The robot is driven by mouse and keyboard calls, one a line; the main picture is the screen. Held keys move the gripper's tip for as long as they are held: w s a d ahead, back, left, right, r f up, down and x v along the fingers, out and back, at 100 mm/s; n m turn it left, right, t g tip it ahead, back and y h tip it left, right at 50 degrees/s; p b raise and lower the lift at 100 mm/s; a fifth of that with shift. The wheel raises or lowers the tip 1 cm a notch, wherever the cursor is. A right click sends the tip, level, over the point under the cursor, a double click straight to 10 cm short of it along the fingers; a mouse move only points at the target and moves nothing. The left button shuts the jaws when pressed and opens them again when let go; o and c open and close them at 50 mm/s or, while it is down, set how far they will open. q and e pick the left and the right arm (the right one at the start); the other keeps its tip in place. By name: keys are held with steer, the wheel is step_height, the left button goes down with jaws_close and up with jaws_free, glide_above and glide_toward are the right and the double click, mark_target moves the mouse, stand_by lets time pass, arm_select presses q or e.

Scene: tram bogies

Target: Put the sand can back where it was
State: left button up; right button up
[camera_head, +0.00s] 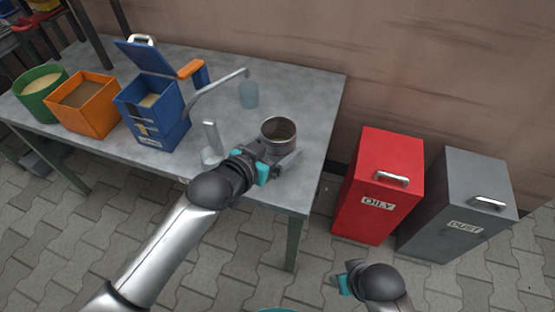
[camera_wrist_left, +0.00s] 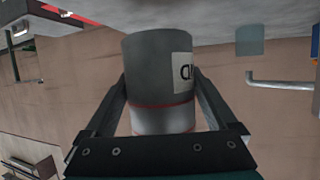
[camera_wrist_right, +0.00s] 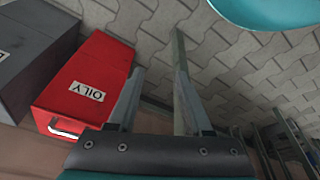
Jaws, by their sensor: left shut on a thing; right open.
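A grey metal can (camera_head: 279,129), open at the top, is at the right part of the grey table. My left gripper (camera_head: 270,165) is shut around it from the front. In the left wrist view the can (camera_wrist_left: 160,65) sits between the two fingers, with a reddish line, a paler band and a white label that is partly cut off. Whether its base touches the table I cannot tell. Its contents cannot be made out. My right gripper (camera_head: 346,277) is open and empty over the paved floor, and its fingers also show in the right wrist view (camera_wrist_right: 155,65).
On the table (camera_head: 312,100) stand a green tub (camera_head: 41,98), an orange bin (camera_head: 88,107), a blue lidded box (camera_head: 160,120), a bent pipe over a bluish cup (camera_head: 249,95) and a pale upright piece (camera_head: 211,140). A red OILY bin (camera_head: 375,180) and grey DUST bin (camera_head: 460,200) stand right.

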mark_target(277, 159)
arm_select(q)
steer(key=shift+f+b, duration=0.9)
steer(key=shift+f, duration=1.15)
arm_select(e)
steer(key=shift+t, duration=0.4)
steer(key=shift+w+r, duration=0.2)
steer(key=shift+r, duration=0.6)
steer(key=shift+w+r, duration=0.2)
steer(key=shift+r, duration=0.55)
steer(key=shift+w+r, duration=0.2)
steer(key=shift+r, duration=0.6)
arm_select(q)
steer(key=shift+f, duration=0.1)
steer(key=o, duration=1.1)
arm_select(e)
steer(key=shift+r, duration=0.1)
